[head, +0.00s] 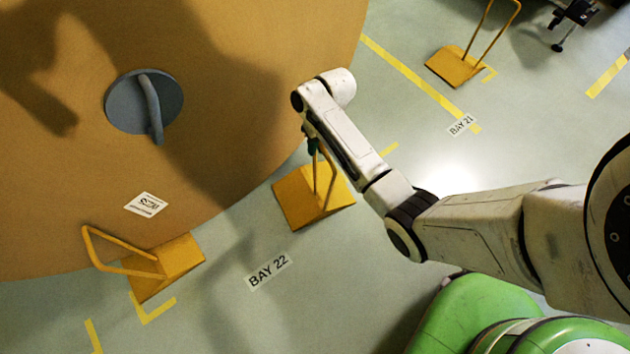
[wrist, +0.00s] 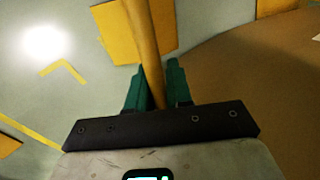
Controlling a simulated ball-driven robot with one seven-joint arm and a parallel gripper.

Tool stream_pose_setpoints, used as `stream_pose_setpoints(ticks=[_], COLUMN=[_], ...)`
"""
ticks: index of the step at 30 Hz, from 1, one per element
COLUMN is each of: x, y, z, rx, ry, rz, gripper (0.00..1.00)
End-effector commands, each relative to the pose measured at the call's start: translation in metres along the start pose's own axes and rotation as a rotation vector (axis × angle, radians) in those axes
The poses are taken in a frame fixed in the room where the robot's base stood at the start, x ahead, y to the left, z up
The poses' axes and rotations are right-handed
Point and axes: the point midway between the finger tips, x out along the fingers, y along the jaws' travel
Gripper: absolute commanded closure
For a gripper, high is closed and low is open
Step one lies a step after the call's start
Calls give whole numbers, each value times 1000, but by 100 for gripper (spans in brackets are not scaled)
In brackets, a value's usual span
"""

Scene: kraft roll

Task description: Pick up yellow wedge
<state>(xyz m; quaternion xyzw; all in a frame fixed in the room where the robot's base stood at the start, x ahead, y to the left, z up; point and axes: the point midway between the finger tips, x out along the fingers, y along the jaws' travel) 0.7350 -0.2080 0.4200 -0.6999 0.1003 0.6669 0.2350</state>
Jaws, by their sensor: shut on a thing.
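A yellow wedge (head: 291,204) with a looped bar handle is beside the big brown roll, above the BAY 22 label in the head view. My gripper (head: 313,147) is at the top of its handle, partly hidden by my arm. In the wrist view, the green fingers of my gripper (wrist: 158,90) are shut on the handle bar, one on each side. The wedge's yellow plate (wrist: 115,35) shows beyond them. I cannot tell whether the wedge rests on the floor or hangs just above it.
The brown roll (head: 225,120) with a grey core plug (head: 122,108) fills the left. Another yellow wedge (head: 170,268) touches or nearly touches its lower edge. A third wedge (head: 455,66) stands on open floor near the BAY 21 label (head: 462,125). Floor between is clear.

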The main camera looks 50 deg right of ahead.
Motion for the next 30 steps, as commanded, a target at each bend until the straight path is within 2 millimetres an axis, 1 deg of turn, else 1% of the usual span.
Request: stream_pose_setpoints(ticks=[1, 4, 30], x=[0, 0, 0], y=[0, 0, 1], z=[0, 0, 0], rx=[0, 0, 0], ry=[0, 0, 0], rz=[0, 0, 1], gripper=[91, 100, 100])
